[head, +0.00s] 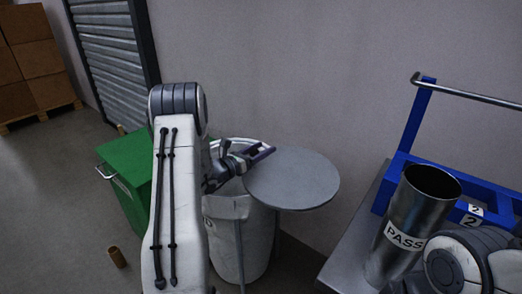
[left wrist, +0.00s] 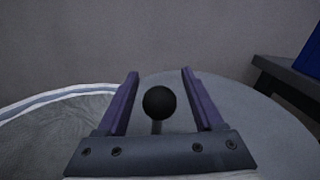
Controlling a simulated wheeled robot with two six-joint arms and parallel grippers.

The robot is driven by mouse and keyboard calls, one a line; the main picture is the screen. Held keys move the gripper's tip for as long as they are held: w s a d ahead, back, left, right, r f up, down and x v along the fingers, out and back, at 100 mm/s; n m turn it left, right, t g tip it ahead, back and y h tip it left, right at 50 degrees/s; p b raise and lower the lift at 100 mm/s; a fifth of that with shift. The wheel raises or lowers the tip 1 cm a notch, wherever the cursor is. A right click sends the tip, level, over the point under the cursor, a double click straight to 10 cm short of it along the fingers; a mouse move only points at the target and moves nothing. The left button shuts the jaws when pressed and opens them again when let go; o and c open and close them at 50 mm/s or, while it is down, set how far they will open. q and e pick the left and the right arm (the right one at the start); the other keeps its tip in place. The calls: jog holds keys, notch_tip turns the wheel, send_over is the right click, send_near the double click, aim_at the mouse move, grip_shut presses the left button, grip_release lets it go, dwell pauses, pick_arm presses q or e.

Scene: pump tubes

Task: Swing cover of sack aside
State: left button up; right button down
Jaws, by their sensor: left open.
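The sack (head: 232,232) is a pale, round-topped bag standing behind my left arm, partly hidden by it. Its cover (head: 295,178) is a flat grey disc to the right of the sack's mouth, overlapping little of it. In the left wrist view the mouth's pale rim (left wrist: 45,98) shows at the left and the grey cover (left wrist: 255,130) at the right. A black ball knob (left wrist: 159,103) on a short stem stands between the fingers of my left gripper (left wrist: 160,85). The left gripper (head: 262,153) is open, with gaps on both sides of the knob. My right gripper is out of view.
A green bin (head: 125,178) stands left of the sack. At the right, a grey table (head: 345,250) holds a metal tube (head: 395,235) marked PASS and a blue rack (head: 408,140). A small brown tube (head: 117,257) is on the floor at the left.

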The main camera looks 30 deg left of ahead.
pick_arm(q)
jog(key=shift+c, duration=0.3)
grip_shut()
dwell(1.1)
